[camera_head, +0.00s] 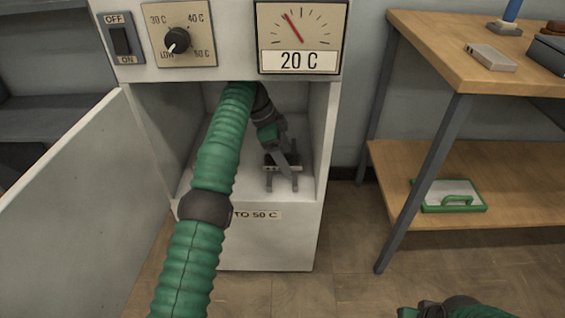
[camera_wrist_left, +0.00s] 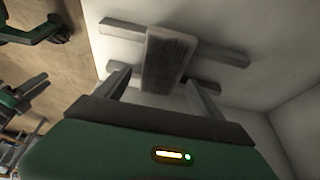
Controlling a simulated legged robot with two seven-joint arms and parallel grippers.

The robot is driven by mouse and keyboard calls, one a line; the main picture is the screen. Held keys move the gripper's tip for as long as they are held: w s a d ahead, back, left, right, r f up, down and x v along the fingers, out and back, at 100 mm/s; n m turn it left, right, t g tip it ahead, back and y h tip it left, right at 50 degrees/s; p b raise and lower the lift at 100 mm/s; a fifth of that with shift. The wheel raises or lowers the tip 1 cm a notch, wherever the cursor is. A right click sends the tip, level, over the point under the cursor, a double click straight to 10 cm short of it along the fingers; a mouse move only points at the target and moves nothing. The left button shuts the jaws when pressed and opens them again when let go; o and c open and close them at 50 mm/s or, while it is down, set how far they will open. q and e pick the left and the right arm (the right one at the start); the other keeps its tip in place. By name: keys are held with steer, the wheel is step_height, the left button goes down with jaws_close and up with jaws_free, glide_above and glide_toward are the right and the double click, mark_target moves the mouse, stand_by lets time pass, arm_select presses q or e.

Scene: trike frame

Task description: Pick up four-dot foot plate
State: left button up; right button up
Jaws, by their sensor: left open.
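My left gripper (camera_head: 281,160) reaches down inside the open cabinet (camera_head: 325,130). It is open. In the left wrist view a narrow grey plate (camera_wrist_left: 168,58) lies across two parallel grey bars (camera_wrist_left: 225,54) on the pale cabinet floor. The open fingers of the left gripper (camera_wrist_left: 158,88) are on either side of the near end of this plate; I cannot tell whether they touch it. The bars also show in the head view (camera_head: 269,182). No dots can be made out on the plate, so I cannot confirm it is the four-dot one.
The cabinet door (camera_head: 75,205) stands open at the left. The cabinet's side walls and top panel, with a dial (camera_head: 177,40) and a 20 C gauge (camera_head: 300,35), surround the arm. A wooden bench (camera_head: 440,55) at the right holds a small grey block (camera_head: 490,57) and a green-edged case (camera_head: 450,196).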

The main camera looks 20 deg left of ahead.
arm_select(q)
steer(key=shift+f, duration=0.15)
steer(key=shift+f, duration=0.25)
stand_by(0.5)
jaws_close()
stand_by(0.4)
